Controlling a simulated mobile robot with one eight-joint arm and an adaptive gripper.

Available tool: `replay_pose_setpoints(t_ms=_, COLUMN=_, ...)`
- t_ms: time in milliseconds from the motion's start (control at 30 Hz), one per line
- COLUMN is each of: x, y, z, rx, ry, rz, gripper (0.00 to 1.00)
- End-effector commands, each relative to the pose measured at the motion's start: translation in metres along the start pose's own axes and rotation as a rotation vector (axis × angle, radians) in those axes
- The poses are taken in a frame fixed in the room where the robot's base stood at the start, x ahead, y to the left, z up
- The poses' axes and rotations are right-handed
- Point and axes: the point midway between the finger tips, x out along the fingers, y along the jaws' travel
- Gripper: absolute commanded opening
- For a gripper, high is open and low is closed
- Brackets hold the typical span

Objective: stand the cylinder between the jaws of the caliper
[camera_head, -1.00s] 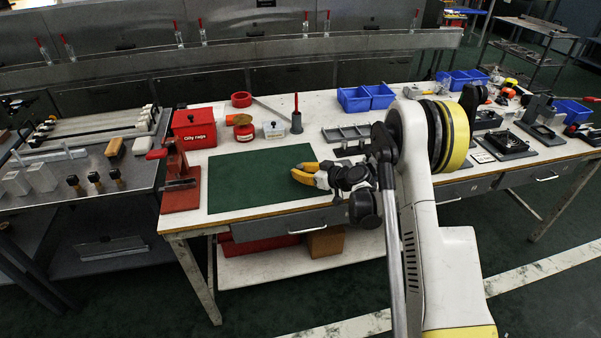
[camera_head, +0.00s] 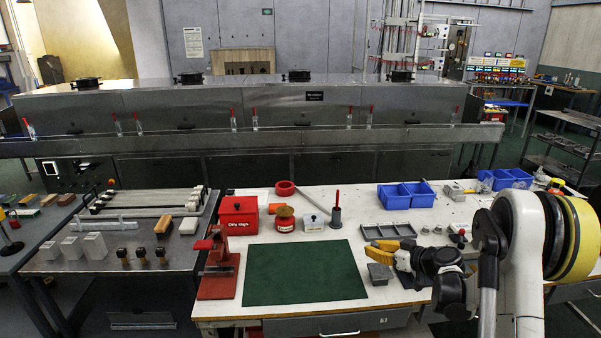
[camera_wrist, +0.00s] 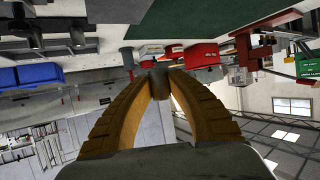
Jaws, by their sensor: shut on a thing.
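My gripper (camera_head: 370,247) has orange fingers and hangs beside the right edge of the green mat. In the wrist view my gripper (camera_wrist: 159,77) is shut on a short dark grey cylinder (camera_wrist: 159,84), held between the fingertips. The cylinder is too small to tell apart in the head view. I cannot make out a caliper for certain in either view. A small grey block (camera_head: 380,273) shows just below the fingers in the head view.
The green mat (camera_head: 304,272) is bare. A red clamp-like stand (camera_head: 217,275) is left of it. Behind are a red rags box (camera_head: 239,214), a white container (camera_head: 314,221), a grey pot (camera_head: 336,217) and a divided grey tray (camera_head: 388,231). Blue bins (camera_head: 406,196) stand farther back.

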Motion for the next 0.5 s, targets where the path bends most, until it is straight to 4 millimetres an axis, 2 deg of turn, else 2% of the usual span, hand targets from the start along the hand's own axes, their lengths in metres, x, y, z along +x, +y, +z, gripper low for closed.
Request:
replay_pose_setpoints(t_ms=167, x=-0.025, y=-0.041, z=-0.037, rx=0.025, ry=-0.013, rz=0.048, gripper=0.0)
replay_pose_setpoints(t_ms=300, x=-0.055, y=-0.082, z=-0.063, rx=0.047, ry=-0.02, rz=0.1, gripper=0.0)
replay_pose_setpoints(t_ms=500, x=-0.1, y=-0.138, z=-0.083, rx=0.073, ry=-0.013, rz=0.169, gripper=0.0)
